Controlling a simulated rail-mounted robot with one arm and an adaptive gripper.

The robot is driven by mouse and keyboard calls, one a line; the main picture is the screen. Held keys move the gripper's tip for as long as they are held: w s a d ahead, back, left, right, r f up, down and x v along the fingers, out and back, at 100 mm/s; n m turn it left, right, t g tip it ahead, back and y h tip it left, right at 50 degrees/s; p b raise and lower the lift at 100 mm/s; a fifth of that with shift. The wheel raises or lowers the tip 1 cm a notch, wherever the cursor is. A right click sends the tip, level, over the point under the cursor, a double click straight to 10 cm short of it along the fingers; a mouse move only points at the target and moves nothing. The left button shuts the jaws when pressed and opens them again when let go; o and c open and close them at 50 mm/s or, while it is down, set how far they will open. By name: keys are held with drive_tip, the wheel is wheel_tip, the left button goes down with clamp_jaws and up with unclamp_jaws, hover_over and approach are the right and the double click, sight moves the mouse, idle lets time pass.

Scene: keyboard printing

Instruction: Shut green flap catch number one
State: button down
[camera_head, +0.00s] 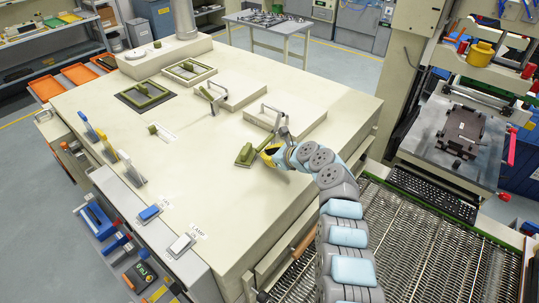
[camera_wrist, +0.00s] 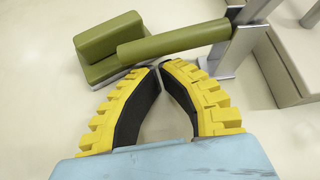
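A green flap catch shows in the wrist view as a long green handle (camera_wrist: 172,44) on a grey metal bracket (camera_wrist: 238,38), beside a green block (camera_wrist: 108,45) on a thin metal base. The same green block (camera_head: 245,155) lies near the table's right side in the head view. My gripper (camera_wrist: 159,69), with yellow ribbed fingers and black pads, is just in front of the handle, its tips almost meeting and nothing between them. My gripper (camera_head: 268,156) is right of the block in the head view. I cannot read any number on the catch.
Another green-handled catch (camera_head: 206,94) and two green square frames (camera_head: 190,71) (camera_head: 145,94) stand farther back on the pale table (camera_head: 215,210). Coloured levers (camera_head: 130,166) and a lamp switch (camera_head: 181,246) line the left edge. The front middle is clear.

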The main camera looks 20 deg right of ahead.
drive_tip(key=shift+a+r+p, duration=0.1)
drive_tip(key=shift+p, duration=0.2)
idle(0.4)
drive_tip(key=shift+r+p, duration=0.1)
drive_tip(key=shift+p, duration=0.25)
